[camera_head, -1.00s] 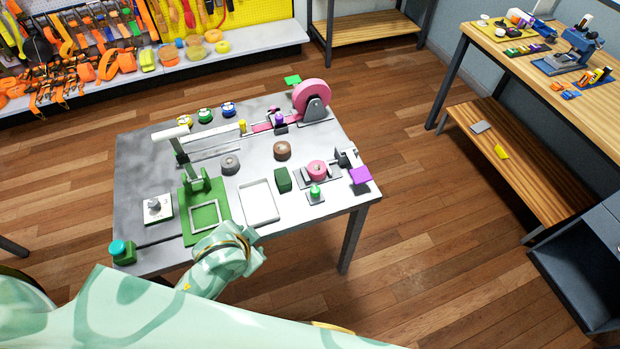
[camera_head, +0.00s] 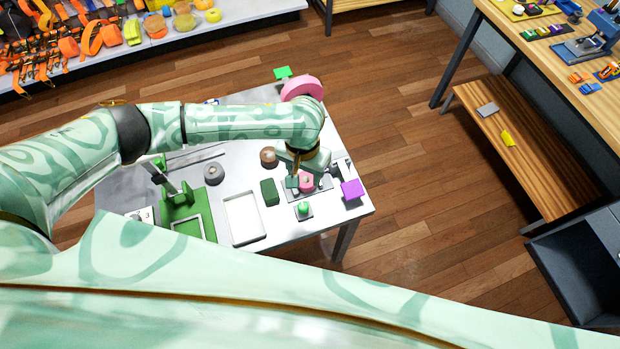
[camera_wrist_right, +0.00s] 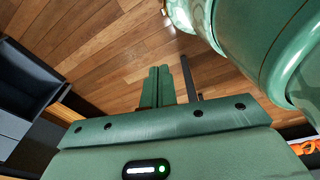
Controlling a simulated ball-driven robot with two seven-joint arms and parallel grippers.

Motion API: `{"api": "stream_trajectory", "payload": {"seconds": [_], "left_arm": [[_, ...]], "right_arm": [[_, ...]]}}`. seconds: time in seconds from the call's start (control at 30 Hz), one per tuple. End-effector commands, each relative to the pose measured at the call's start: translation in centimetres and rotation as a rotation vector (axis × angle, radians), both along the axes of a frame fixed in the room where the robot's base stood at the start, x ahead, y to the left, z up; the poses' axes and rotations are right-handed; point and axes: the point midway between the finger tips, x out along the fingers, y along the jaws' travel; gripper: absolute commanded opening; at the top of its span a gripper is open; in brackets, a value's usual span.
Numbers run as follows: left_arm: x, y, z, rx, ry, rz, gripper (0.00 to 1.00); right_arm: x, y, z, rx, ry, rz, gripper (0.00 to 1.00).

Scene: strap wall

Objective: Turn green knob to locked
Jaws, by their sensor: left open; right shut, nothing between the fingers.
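A small green knob (camera_head: 303,207) stands upright on a small grey plate near the front right of the metal table, in the head view. My left gripper (camera_head: 298,181) is open and points down just behind the knob, apart from it in the picture. It is beside the pink roll (camera_head: 308,182) and partly covers it; I cannot tell whether they touch. My left arm crosses above the table and hides much of its back. My right gripper (camera_wrist_right: 166,87) is shut and empty in the right wrist view, with wooden floor beyond it.
A dark green block (camera_head: 269,192), a white tray (camera_head: 243,219) and a purple square (camera_head: 351,190) surround the knob's area. A green frame fixture (camera_head: 180,205) stands left. A large pink wheel (camera_head: 302,87) stands at the back. Floor right of the table is clear.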

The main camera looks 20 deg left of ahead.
Motion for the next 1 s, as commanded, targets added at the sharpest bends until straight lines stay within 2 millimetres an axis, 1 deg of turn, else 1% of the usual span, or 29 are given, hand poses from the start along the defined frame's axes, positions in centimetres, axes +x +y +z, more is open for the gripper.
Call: {"api": "stream_trajectory", "payload": {"seconds": [0.07,0.13,0.23,0.33,0.43,0.5,0.6,0.63,0.67,0.7,0.77,0.83,0.9,0.97,1.0], "left_arm": [[-0.6,0.3,-0.3,0.007,0.001,0.01,0.5],[-1.2,0.3,-0.9,0.006,-0.005,0.009,0.5],[-2.0,0.3,-2.7,0.005,-0.009,0.009,0.5],[-1.9,0.3,-5.3,0.004,-0.01,0.011,0.5],[-1.1,0.2,-8.3,0.006,-0.001,0.01,0.5],[-0.6,0.2,-10.3,0.006,0.003,0.008,0.5],[-0.2,0.1,-12.6,0.004,0.006,0.006,0.5],[-0.1,0.1,-13.3,0.004,0.006,0.006,0.5],[-0.1,0.1,-13.8,0.005,0.007,0.005,0.5],[0.0,0.1,-14.5,0.005,0.007,0.006,0.5],[0.0,0.1,-15.2,0.004,0.007,0.006,0.5],[-0.1,0.1,-15.9,0.004,0.007,0.006,0.5],[0.0,0.1,-16.2,0.004,0.007,0.006,0.5],[0.0,0.2,-16.4,0.004,0.007,0.006,0.5],[0.0,0.2,-16.4,0.005,0.007,0.006,0.5]], "right_arm": [[0.1,-0.1,-0.2,-0.001,0.0,0.0,0.0],[-0.4,-0.1,-0.5,-0.002,0.006,0.0,0.0],[-1.5,-0.2,-1.1,-0.003,0.021,0.0,0.0],[-2.2,-0.2,-2.0,-0.004,0.033,0.001,0.0],[-2.7,-0.2,-2.9,-0.004,0.039,0.001,0.0],[-3.8,-0.2,-3.5,-0.005,0.055,0.001,0.0],[-5.5,-0.3,-4.3,-0.006,0.082,0.003,0.0],[-5.7,-0.3,-4.5,-0.007,0.084,0.003,0.0],[-5.5,-0.3,-4.8,-0.006,0.083,0.003,0.0],[-4.9,-0.3,-5.0,-0.006,0.074,0.003,0.0],[-3.2,-0.2,-5.3,-0.004,0.049,0.002,0.0],[-1.1,0.0,-5.4,-0.001,0.017,0.002,0.0],[0.0,0.1,-5.5,0.002,-0.003,0.0,0.0],[-0.1,0.2,-5.5,0.003,-0.001,0.0,0.0],[-0.5,0.2,-5.6,0.003,0.006,0.0,0.0]]}}
